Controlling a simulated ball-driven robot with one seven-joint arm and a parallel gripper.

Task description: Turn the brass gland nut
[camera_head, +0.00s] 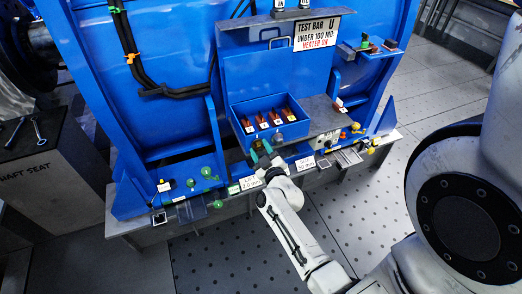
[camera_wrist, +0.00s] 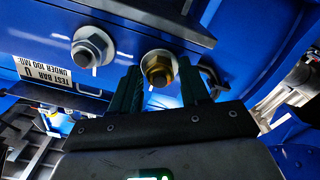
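The brass gland nut (camera_wrist: 158,67) sits in a pale washer on the blue panel in the wrist view, its face towards the camera. My gripper (camera_wrist: 160,80) has its two dark green fingers apart, one on each side of the nut; no firm contact shows. A grey steel nut (camera_wrist: 92,46) with a washer is to its left in this view. In the head view my gripper (camera_head: 262,153) is at the front of the blue box, just below the small brass nut (camera_head: 257,145). The grey nut (camera_head: 278,138) is to the right there.
Above the nuts in the head view is an open blue box (camera_head: 240,111) with several labelled terminals. A front ledge (camera_head: 232,187) carries green and yellow knobs and label cards. A white warning sign (camera_head: 317,33) is above. The perforated floor in front is clear.

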